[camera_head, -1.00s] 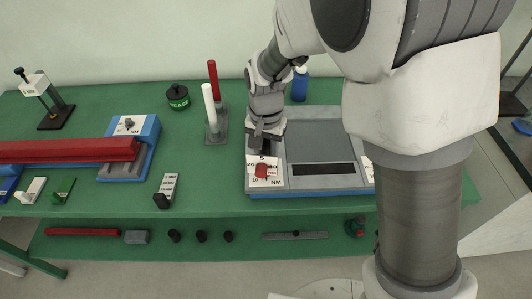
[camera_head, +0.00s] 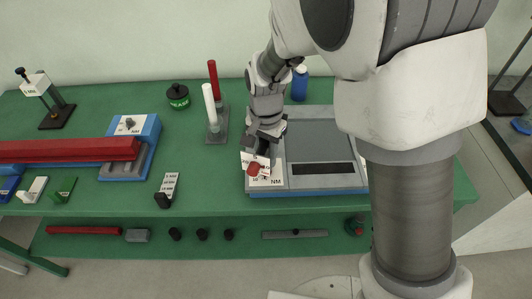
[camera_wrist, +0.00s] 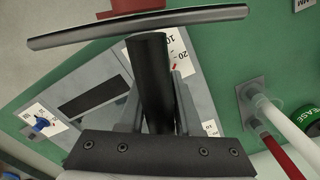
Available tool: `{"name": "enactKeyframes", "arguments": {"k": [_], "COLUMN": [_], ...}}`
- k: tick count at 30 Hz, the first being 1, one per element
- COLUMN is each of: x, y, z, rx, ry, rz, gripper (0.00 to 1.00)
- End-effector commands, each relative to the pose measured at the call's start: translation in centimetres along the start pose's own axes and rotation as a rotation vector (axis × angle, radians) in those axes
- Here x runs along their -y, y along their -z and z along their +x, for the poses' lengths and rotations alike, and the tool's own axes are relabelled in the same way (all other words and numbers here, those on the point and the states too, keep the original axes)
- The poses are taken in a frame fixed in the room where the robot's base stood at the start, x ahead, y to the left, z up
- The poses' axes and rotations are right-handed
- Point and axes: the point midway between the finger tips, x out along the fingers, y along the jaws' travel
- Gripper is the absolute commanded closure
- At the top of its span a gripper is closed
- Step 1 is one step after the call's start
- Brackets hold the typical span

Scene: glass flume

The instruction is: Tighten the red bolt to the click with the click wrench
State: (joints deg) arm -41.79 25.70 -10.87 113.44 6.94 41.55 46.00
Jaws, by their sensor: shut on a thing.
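My gripper (camera_head: 264,142) points down over the front left corner of the grey and blue panel unit (camera_head: 330,180). In the wrist view it (camera_wrist: 152,118) is shut on a black cylindrical handle (camera_wrist: 147,75); a grey bar (camera_wrist: 140,27) crosses its far end. I take this as the click wrench, though its full shape is hidden. A small red piece (camera_head: 256,169) shows just in front of the gripper, above the white NM dial (camera_head: 276,182); I cannot tell whether it is the red bolt. A tilted white plate lies beside it.
A stand with white (camera_head: 210,105) and red posts is left of the gripper. A black and green tin (camera_head: 178,97), a blue bottle (camera_head: 300,84) and a long red bar (camera_head: 70,150) on a blue unit also stand on the green bench. Small parts lie on the lower shelf.

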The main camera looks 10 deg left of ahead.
Motion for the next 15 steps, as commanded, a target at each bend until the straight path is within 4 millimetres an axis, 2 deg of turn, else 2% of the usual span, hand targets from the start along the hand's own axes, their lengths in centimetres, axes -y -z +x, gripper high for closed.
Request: {"name": "enactKeyframes", "arguments": {"k": [15], "x": [0.04], "y": [0.1], "z": [-0.2], "rx": [-0.001], "ry": [0.002], "rz": [0.152], "gripper": [1.0]}}
